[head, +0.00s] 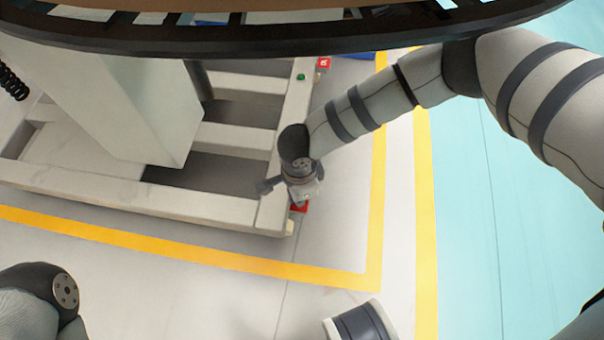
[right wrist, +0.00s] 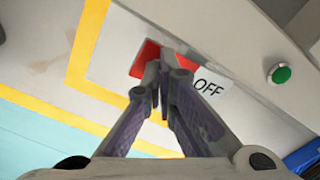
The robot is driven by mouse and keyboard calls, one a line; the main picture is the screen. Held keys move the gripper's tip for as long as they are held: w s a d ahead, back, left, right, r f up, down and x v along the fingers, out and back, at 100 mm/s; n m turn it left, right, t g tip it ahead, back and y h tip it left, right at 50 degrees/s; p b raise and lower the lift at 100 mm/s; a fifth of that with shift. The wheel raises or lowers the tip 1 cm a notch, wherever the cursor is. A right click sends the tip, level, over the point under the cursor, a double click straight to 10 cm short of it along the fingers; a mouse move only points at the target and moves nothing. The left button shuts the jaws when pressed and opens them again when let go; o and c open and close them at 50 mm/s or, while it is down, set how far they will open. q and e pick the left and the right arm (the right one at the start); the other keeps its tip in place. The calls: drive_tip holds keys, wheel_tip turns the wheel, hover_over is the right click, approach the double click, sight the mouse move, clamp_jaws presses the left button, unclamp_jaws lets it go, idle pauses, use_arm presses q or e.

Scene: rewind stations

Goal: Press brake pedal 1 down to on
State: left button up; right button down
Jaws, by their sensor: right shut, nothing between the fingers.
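A red brake pedal (head: 299,208) sits low at the near right corner of the white machine frame. In the right wrist view the red pedal (right wrist: 146,60) lies right at my fingertips, beside a white label reading OFF (right wrist: 209,84). I cannot read a pedal number. My right gripper (head: 304,195) is over the pedal, pointing down; in the right wrist view its fingers (right wrist: 163,68) are shut with nothing between them. The fingertips overlap the pedal, but I cannot tell whether they touch it. My left gripper is out of view.
A green button (head: 301,76) and another red part (head: 323,63) are farther back along the frame (head: 150,200). The green button also shows in the right wrist view (right wrist: 281,73). A large dark-rimmed disc (head: 280,42) hangs above. Floor inside the yellow line (head: 200,253) is clear.

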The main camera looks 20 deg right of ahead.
drive_tip(key=shift+f+b, duration=0.35)
drive_tip(key=shift+f, duration=0.3)
drive_tip(key=shift+r+p, duration=2.25)
drive_tip(key=shift+r, duration=1.4)
drive_tip(key=shift+f, duration=0.1)
